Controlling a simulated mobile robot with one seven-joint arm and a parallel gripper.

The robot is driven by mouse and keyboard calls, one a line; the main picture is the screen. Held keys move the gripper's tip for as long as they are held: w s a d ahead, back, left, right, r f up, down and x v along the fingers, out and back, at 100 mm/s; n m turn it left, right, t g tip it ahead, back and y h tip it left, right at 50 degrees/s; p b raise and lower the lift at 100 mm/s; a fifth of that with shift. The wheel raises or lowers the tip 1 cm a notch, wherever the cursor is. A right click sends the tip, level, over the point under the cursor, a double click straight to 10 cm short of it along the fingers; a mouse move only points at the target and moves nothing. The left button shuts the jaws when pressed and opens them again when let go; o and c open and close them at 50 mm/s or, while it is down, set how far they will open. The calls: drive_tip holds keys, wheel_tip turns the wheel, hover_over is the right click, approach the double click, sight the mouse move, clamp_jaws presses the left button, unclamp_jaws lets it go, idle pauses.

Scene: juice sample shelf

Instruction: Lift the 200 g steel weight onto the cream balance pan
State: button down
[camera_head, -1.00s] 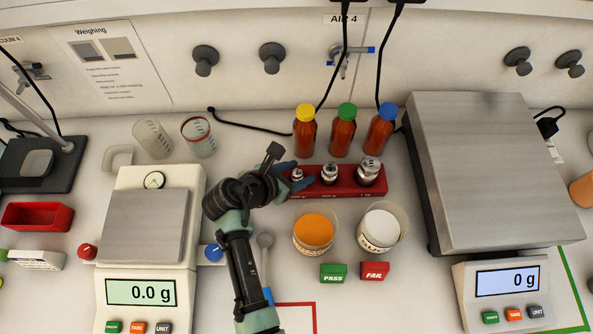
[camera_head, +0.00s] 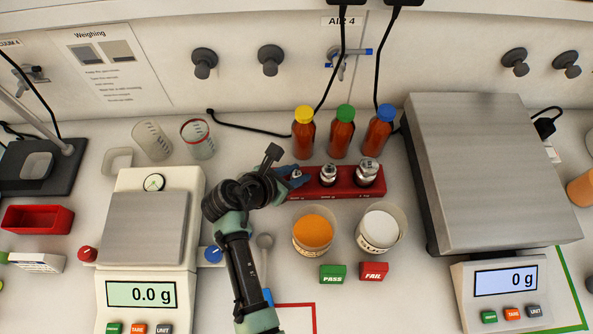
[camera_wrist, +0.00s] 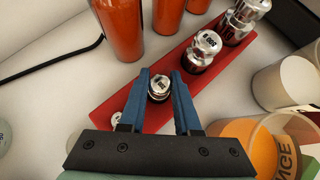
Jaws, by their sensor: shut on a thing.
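My gripper (camera_wrist: 164,88) is shut on a small steel weight (camera_wrist: 159,88) at the left part of the red weight rack (camera_head: 347,190). One blue finger is on each side of the weight. Its top label is too small to read surely. It appears still at the rack; I cannot tell whether it is raised at all. In the head view my gripper (camera_head: 293,177) partly hides it. The cream balance (camera_head: 187,178) stands to the left, its steel pan (camera_head: 145,228) empty and its display at 0.0 g.
Two larger weights (camera_head: 328,174) (camera_head: 367,172) sit in the rack to the right. Three orange bottles (camera_head: 342,138) stand behind it. Two tubs (camera_head: 313,252) (camera_head: 379,246) stand in front. A blue knob (camera_head: 213,254) sits by the cream balance. A large scale (camera_head: 490,170) is at right.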

sight(297, 173)
drive_tip(key=shift+r+p, duration=0.6)
drive_tip(key=shift+p, duration=0.15)
idle(0.6)
drive_tip(key=shift+r+p, duration=1.05)
drive_tip(key=shift+p, duration=0.15)
